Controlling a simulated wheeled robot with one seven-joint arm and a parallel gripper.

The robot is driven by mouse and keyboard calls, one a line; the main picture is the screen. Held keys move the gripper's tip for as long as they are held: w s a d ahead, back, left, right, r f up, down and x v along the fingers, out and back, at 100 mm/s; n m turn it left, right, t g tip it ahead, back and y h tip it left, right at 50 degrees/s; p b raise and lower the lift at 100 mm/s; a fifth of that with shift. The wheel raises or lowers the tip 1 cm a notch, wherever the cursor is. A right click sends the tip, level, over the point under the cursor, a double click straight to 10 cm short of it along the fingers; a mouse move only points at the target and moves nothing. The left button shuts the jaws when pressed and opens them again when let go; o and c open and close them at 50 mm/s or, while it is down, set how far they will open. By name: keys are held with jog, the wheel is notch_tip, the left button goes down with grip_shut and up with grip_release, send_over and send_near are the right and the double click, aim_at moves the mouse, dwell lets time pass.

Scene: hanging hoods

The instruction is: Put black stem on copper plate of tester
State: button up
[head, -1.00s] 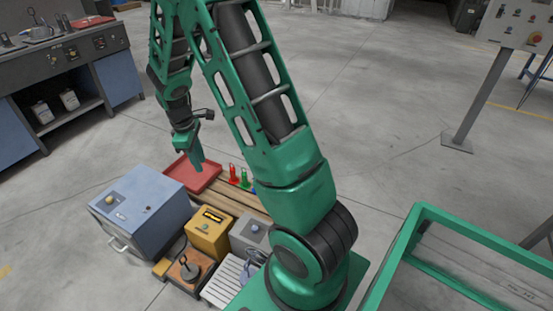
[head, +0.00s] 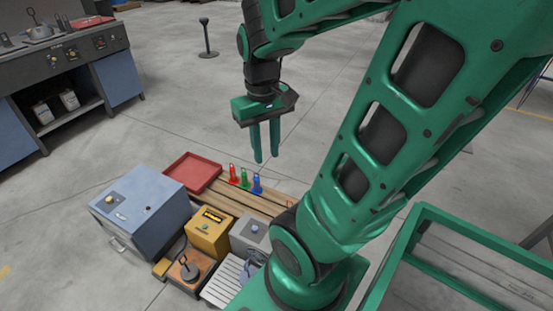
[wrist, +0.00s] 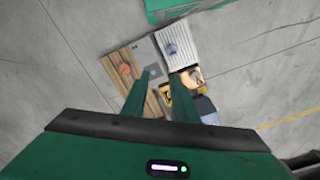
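My gripper (head: 267,159) hangs in the air above and behind the bench, fingers pointing down and apart, with nothing between them. In the wrist view its two fingers (wrist: 160,98) also stand apart. A brown, copper-coloured plate unit (head: 190,273) sits at the bench's front, beside the yellow box. A dark round-footed piece with a thin upright stem (head: 187,263) stands on it; I cannot tell whether it is the black stem or part of the tester. Red (head: 233,175), green (head: 245,179) and blue (head: 256,184) upright pieces stand in a row on the wooden boards.
A blue-grey box (head: 140,210) stands left, a red tray (head: 192,171) behind. A yellow box (head: 209,235), a grey box (head: 251,235) and a white slatted rack (head: 229,279) fill the middle. A green frame (head: 455,225) stands right. Open floor lies behind.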

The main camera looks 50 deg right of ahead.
jog(key=s, duration=0.2)
jog(key=s+a+m, duration=0.1)
jog(key=s+m, duration=0.1)
jog(key=s, duration=0.1)
jog(key=shift+s+a+r+y, duration=0.2)
jog(key=shift+s+a+y, duration=0.05)
jog(key=shift+s+y, duration=0.05)
jog(key=shift+w+f, duration=0.25)
jog(key=shift+w, duration=0.4)
dwell(0.5)
